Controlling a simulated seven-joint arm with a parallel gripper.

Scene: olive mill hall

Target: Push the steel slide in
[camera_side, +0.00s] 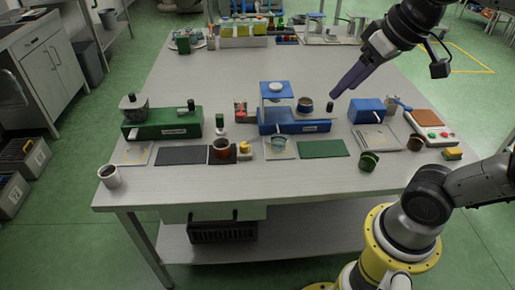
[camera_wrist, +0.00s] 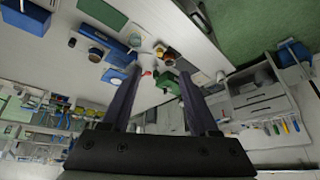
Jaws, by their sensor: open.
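A blue box (camera_side: 366,112) stands on the right part of the table in the side view. A small pale bar (camera_side: 377,116) shows at its front; it may be the steel slide, but it is too small to tell how far it sticks out. A blue box also shows at the upper left corner of the wrist view (camera_wrist: 28,17). My gripper (camera_side: 334,95) is open and empty, tilted down to the left, in the air above the table between the blue box and a blue stand. Its two dark fingers (camera_wrist: 161,73) are apart in the wrist view and touch nothing.
The blue stand (camera_side: 281,122) with a raised plate is left of the box. A green device (camera_side: 162,123) is farther left. A red-and-white button panel (camera_side: 432,128) is right of the box. A green cup (camera_side: 369,161) stands near the front edge. The table's middle behind these is clear.

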